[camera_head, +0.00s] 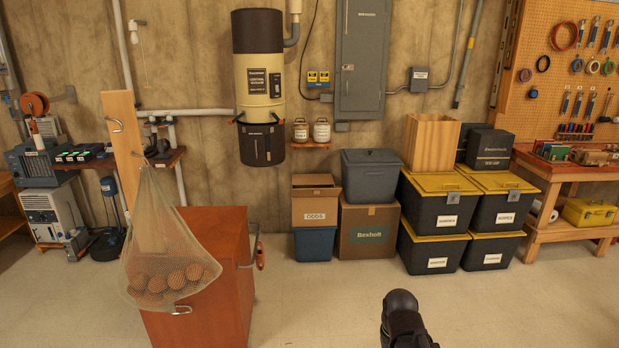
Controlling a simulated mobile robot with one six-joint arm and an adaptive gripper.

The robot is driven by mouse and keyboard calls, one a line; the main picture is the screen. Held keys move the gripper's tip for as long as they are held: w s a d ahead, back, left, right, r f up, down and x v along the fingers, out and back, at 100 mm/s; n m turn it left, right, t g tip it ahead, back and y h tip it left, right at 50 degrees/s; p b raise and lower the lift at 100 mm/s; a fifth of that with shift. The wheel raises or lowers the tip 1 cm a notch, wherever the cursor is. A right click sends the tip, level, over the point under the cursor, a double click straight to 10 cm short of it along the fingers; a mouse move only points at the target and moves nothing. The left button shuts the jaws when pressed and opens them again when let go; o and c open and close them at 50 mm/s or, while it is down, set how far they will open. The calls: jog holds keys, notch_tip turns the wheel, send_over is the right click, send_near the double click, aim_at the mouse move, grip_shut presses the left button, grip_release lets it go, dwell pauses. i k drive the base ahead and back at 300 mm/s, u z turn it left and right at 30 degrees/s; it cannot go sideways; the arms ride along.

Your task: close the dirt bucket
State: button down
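A cream and black central vacuum canister (258,75) hangs on the concrete wall, left of the grey electrical panel. The black dirt bucket (262,147) is at its lower end, directly under the cream body. A small latch or handle shows at its upper left edge. I cannot tell from here whether the bucket is fully seated or latched. A dark rounded part of my arm (402,318) shows at the bottom, right of centre, far from the bucket. My gripper's fingers do not show.
A reddish wooden box (220,312) with a post and a hanging net of balls (168,255) stands at front left. Cardboard boxes (368,232) and yellow-lidded bins (440,204) line the wall. The middle floor (318,302) is clear.

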aim_at(260, 144)
jog(key=u, duration=0.2)
jog(key=i, duration=2.25)
jog(key=u, duration=0.4)
jog(key=i, duration=1.5)
jog(key=u, duration=0.2)
